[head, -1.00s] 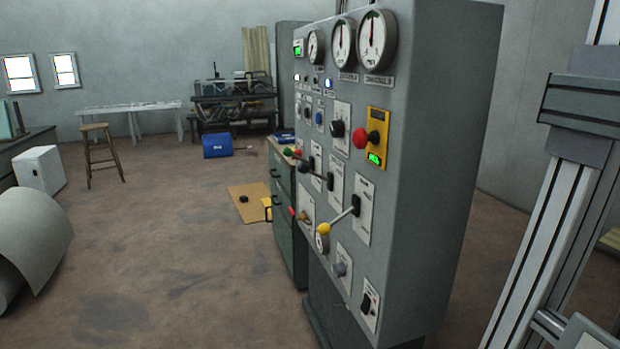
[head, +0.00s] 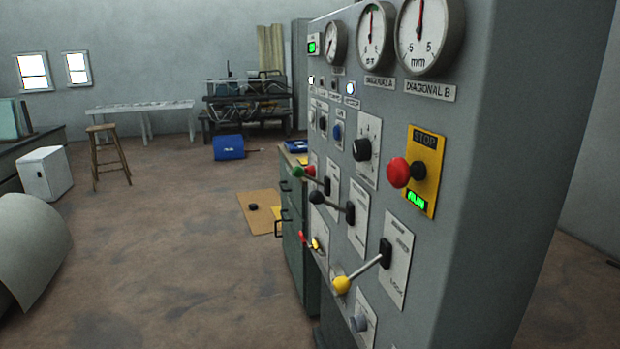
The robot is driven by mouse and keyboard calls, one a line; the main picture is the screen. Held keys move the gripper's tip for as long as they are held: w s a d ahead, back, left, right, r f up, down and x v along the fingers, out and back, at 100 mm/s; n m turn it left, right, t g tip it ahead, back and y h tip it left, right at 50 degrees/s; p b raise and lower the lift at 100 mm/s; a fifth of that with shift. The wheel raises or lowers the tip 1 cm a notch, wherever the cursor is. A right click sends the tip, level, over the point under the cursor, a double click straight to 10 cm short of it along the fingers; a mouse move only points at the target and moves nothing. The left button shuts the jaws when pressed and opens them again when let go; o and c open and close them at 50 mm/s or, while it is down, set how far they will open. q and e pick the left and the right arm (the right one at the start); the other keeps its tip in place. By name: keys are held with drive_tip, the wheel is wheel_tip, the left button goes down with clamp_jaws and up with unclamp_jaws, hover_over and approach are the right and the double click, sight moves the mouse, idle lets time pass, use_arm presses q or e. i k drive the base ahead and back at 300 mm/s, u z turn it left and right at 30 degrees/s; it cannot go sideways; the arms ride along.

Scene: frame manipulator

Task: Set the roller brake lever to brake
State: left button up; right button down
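A grey control cabinet (head: 490,200) stands on the right in the head view, its panel seen at a slant. Three levers stick out of it toward the left: one with a yellow knob (head: 342,285) on the nearest plate, one with a black knob (head: 316,197), and one with a green knob (head: 297,171). The yellow-knobbed lever slopes down from its black pivot. Its plate (head: 397,262) has labels at top and bottom that I cannot read surely, so I cannot tell which lever is the roller brake. Neither of my grippers is in view.
A red stop button (head: 399,172) on a yellow plate sits above the yellow-knobbed lever. A small red handle (head: 303,238) is lower left on the panel. Green drawers (head: 293,230) stand beyond the cabinet. The brown floor (head: 170,270) left of it is open.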

sight(315, 196)
drive_tip(key=i, duration=0.25)
drive_tip(key=k, duration=1.3)
drive_tip(key=u, duration=0.75)
drive_tip(key=i, duration=1.65)
drive_tip(key=z, duration=0.85)
